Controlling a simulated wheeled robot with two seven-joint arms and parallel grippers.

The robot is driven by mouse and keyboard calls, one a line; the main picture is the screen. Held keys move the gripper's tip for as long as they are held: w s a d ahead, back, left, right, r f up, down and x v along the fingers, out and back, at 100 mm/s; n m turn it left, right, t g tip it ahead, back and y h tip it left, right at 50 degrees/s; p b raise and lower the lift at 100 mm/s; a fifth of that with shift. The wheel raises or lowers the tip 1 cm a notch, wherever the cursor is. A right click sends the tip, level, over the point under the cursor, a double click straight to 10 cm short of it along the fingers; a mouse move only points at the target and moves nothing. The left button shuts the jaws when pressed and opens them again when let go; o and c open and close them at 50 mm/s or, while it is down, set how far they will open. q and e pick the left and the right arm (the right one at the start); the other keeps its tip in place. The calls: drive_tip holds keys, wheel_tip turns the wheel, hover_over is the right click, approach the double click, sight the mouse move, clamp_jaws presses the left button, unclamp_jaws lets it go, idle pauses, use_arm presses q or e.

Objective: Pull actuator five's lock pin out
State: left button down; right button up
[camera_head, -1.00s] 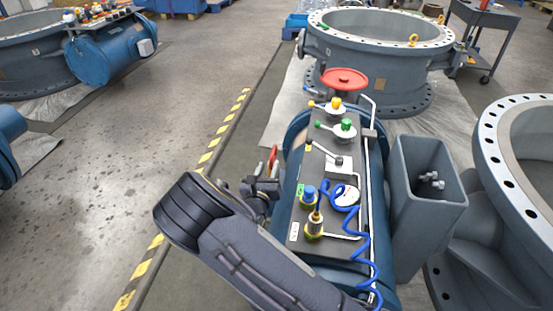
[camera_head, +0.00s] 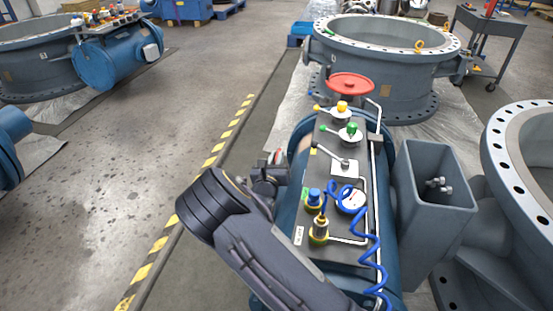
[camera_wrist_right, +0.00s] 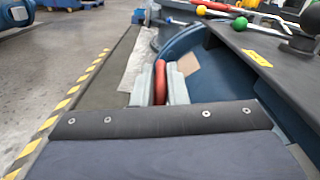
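Actuator five appears to be the near blue cylinder (camera_head: 287,210), with a dark panel on top, though I can read no number. A red ring-like part (camera_wrist_right: 160,82), likely the lock pin's handle, is at the panel's left side. My right gripper (camera_wrist_right: 160,85) has one pale finger on each side of it, close against it, and looks shut on it. In the head view my right gripper (camera_head: 274,160) is beside the panel's left edge and mostly hides the red part. The pin's shaft and hole are hidden. My left gripper is not in view.
The panel (camera_head: 325,165) carries a red handwheel (camera_head: 350,84), yellow and green knobs, a lever, a gauge and a coiled blue hose (camera_head: 370,240). A grey square bin (camera_head: 432,210) stands to the right.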

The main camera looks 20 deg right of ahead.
clamp_jaws()
wheel_tip(320, 180, up, 4)
drive_tip(key=p, duration=0.4)
drive_tip(key=shift+r, duration=0.1)
drive_tip(key=o, duration=0.5)
unclamp_jaws()
drive_tip(key=shift+d, duration=0.1)
drive_tip(key=shift+o, duration=0.8)
drive_tip(key=shift+s, duration=0.1)
